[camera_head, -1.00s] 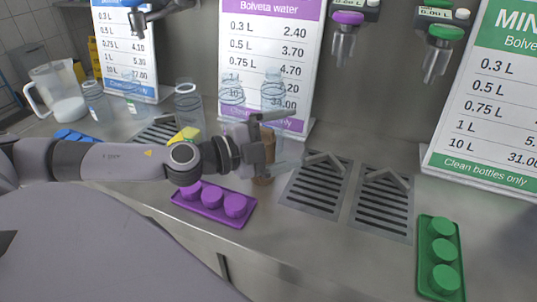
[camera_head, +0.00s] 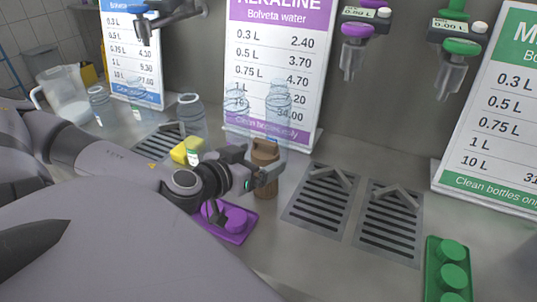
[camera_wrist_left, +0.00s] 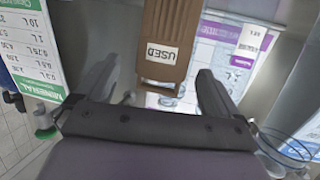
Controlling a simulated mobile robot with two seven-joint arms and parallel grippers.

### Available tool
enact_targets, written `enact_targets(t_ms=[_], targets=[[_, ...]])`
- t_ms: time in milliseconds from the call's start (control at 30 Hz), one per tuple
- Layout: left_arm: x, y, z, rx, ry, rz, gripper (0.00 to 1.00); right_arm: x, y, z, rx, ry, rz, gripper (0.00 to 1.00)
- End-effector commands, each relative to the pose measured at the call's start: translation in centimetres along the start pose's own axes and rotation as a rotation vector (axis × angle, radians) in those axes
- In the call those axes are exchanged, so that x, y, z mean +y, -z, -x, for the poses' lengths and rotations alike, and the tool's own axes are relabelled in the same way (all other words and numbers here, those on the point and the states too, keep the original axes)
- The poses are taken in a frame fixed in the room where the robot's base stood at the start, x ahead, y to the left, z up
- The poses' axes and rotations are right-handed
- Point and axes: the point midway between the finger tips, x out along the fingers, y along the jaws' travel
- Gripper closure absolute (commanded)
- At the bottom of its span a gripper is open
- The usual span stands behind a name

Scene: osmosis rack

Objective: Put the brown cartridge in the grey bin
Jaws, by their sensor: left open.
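The brown cartridge (camera_head: 265,153) stands upright on the steel counter, behind the purple cap tray. In the left wrist view the brown cartridge (camera_wrist_left: 172,25) fills the upper middle, with a white "USED" label facing me. My left gripper (camera_head: 260,174) is at the cartridge and partly covers it in the head view. In the left wrist view its open fingers (camera_wrist_left: 160,82) lie to either side of the cartridge's lower part, with gaps showing. I cannot tell how far the cartridge sits between them. I cannot make out a grey bin. My right gripper is not in view.
The purple tray (camera_head: 238,238) lies close under my left wrist. Clear bottles (camera_head: 279,108) stand behind the cartridge, before the purple-framed sign (camera_head: 275,50). A yellow block (camera_head: 186,151) is left. Drain grates (camera_head: 322,205) and a green tray (camera_head: 447,283) are right.

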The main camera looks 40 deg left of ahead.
Motion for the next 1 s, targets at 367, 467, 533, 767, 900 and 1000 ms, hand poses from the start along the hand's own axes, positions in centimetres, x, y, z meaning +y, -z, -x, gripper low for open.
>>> enact_targets(t_ms=[367, 467, 533, 767, 900, 1000], targets=[[-0.2, -0.1, -2.8, 0.005, 0.0, 0.003, 0.04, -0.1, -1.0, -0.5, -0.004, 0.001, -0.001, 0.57], [-0.3, -0.1, -3.8, 0.005, -0.001, 0.002, 0.04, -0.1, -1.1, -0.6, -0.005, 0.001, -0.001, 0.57], [-0.3, -0.1, -4.4, 0.003, -0.001, 0.002, 0.04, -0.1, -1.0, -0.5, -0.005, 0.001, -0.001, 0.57], [-0.2, -0.2, -5.6, 0.001, -0.003, -0.002, 0.04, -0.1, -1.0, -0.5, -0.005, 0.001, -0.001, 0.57], [-0.2, -0.2, -5.7, 0.0, -0.003, -0.003, 0.04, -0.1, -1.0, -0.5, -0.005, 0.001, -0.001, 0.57], [-0.2, -0.2, -5.6, 0.0, -0.003, -0.003, 0.04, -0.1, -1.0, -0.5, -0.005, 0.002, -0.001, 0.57]])
